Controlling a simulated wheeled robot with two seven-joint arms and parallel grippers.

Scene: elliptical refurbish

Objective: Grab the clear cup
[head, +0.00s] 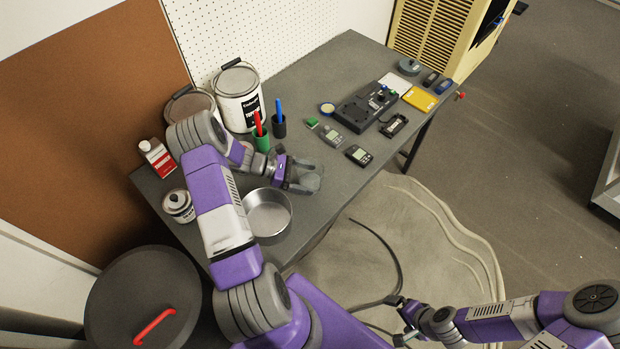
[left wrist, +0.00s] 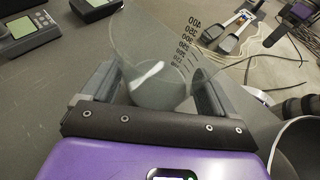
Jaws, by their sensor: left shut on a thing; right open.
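The clear cup (left wrist: 155,48) is a see-through beaker with dark printed volume marks. In the left wrist view it stands between the two fingers of my left gripper (left wrist: 160,95), which are shut on it. In the head view my left gripper (head: 306,180) is low over the grey workbench (head: 325,75), just beyond the round metal pan; the cup is hard to make out there. I cannot tell whether the cup touches the bench. My right gripper (head: 398,320) is open and empty, off the bench at the lower right.
The metal pan (head: 268,213) is close to my left gripper. A green cup (head: 262,142) with a red pen, a dark pen holder (head: 279,127) and paint cans (head: 239,98) stand behind. Handheld meters (head: 358,155) lie to the right. Cables lie on the floor.

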